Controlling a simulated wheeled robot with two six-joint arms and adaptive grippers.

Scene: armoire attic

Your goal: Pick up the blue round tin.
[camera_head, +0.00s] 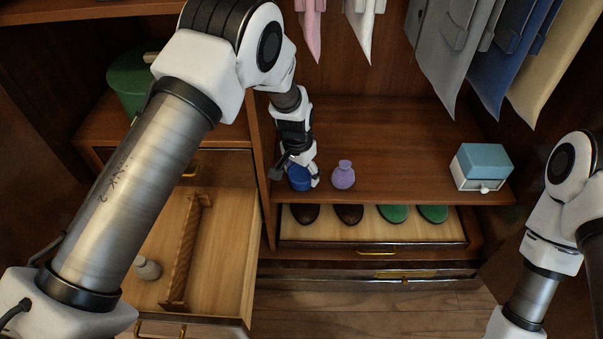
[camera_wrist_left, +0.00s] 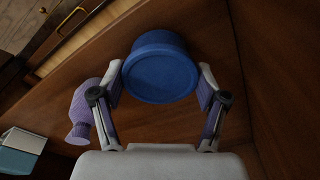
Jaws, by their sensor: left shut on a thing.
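The blue round tin (camera_head: 299,179) is at the left end of the armoire shelf, by the divider, partly hidden by my left gripper (camera_head: 299,176). In the left wrist view the tin (camera_wrist_left: 162,67) sits between the two fingers of my left gripper (camera_wrist_left: 162,85), which is shut on it. I cannot tell whether the tin is touching the shelf or just above it. My right arm shows at the right edge of the head view, but its gripper is out of the picture.
A purple vase (camera_head: 343,176) stands close to the right of the tin. A blue and white box (camera_head: 482,167) is at the shelf's right. Below, a drawer (camera_head: 375,231) holds shoes. An open drawer (camera_head: 230,215) is at left. Clothes hang above. The shelf middle is clear.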

